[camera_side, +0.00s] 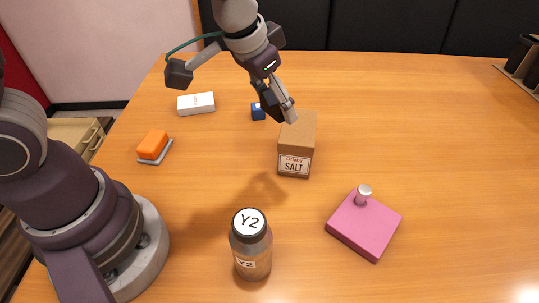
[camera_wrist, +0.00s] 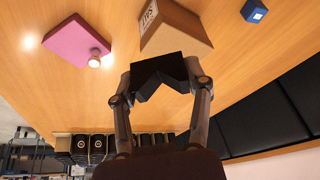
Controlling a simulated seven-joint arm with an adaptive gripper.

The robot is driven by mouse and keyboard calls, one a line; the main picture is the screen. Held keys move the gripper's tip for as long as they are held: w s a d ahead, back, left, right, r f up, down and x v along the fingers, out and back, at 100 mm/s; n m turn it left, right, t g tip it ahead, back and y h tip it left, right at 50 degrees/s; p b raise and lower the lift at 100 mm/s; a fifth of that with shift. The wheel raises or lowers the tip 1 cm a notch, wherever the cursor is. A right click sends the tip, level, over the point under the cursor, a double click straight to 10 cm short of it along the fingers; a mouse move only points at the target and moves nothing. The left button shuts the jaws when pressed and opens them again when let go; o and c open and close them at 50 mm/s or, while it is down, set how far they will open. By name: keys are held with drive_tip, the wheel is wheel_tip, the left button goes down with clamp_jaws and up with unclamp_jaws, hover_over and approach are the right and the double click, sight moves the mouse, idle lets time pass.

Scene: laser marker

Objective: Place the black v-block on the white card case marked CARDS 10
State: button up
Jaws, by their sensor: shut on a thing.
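The black v-block (camera_wrist: 160,72) is between the two fingers of my gripper (camera_wrist: 161,78) in the wrist view, with its notch facing my palm. My gripper is shut on it. In the side view my gripper (camera_side: 279,106) is raised above the table, by the salt box, and the v-block is hard to tell from the dark fingers. The white card case (camera_side: 196,104) lies flat on the table at the back left, left of my gripper. Its top looks bare, and its marking is too small to read. The wrist view does not show the case.
The brown salt box (camera_side: 298,143) stands close below my gripper. A small blue block (camera_side: 258,112) sits between it and the case. An orange block on a grey base (camera_side: 153,146), a Y2 bottle (camera_side: 251,247) and a pink block with a knob (camera_side: 364,224) stand nearer.

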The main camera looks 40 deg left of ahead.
drive_tip(key=s+a+n+y, duration=0.1)
drive_tip(key=s+a+n, duration=0.25)
drive_tip(key=a, duration=0.35)
drive_tip(key=s+a+n+g+y, duration=0.1)
drive_tip(key=s+a+n, duration=0.25)
drive_tip(key=a, duration=0.35)
drive_tip(key=s+a+n+y, duration=0.2)
drive_tip(key=a+n, duration=0.2)
drive_tip(key=a, duration=0.4)
hover_over(196, 97)
drive_tip(key=s+d, duration=0.1)
wheel_tip(196, 97, down, 9)
drive_tip(key=shift+s+d+f, duration=0.15)
drive_tip(key=shift+f, duration=0.05)
drive_tip(key=shift+w+f, duration=0.2)
drive_tip(key=shift+f, duration=1.55)
drive_tip(key=shift+f, duration=0.15)
drive_tip(key=o, duration=1.1)
drive_tip(key=shift+o, duration=0.2)
